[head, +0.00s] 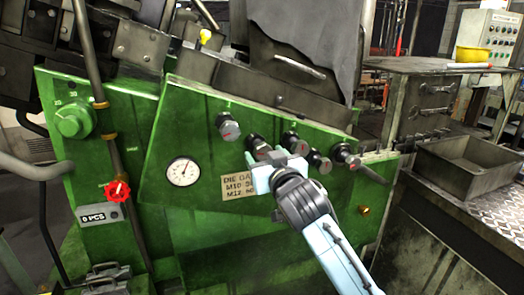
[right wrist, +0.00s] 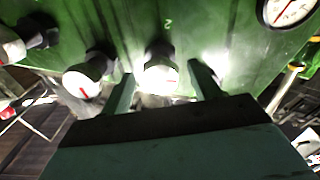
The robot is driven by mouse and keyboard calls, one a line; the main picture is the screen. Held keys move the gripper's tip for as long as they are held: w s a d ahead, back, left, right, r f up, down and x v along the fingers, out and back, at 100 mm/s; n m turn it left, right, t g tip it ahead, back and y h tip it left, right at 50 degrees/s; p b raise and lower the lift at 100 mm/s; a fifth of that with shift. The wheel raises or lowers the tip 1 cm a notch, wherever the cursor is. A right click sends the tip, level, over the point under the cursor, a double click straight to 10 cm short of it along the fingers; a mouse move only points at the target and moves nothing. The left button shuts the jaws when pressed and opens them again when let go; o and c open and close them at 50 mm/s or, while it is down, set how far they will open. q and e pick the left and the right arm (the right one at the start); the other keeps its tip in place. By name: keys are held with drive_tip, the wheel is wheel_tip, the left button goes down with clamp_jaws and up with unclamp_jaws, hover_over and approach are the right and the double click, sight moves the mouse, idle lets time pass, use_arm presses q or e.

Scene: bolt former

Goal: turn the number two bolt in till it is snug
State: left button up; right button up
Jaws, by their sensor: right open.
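The number two bolt (right wrist: 160,75) has a pale round head on a dark shank, below a painted 2 on the green panel (right wrist: 225,25). In the right wrist view its head sits between the two fingers of my right gripper (right wrist: 165,88), with a gap at each side. The fingers are open. In the head view the dark bolt (head: 258,146) shows just above my right gripper (head: 273,163), which partly covers it. How far the bolt is turned in cannot be told. My left gripper is not in view.
Other bolts stand close by on the panel, one to the left (head: 228,126) and several to the right (head: 343,153). A pressure gauge (head: 183,171), a red valve knob (head: 118,191) and a counter (head: 99,217) are further left. A grey metal bin (head: 465,165) stands at the right.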

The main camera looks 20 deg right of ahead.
drive_tip(key=shift+w, duration=1.45)
drive_tip(key=c, duration=1)
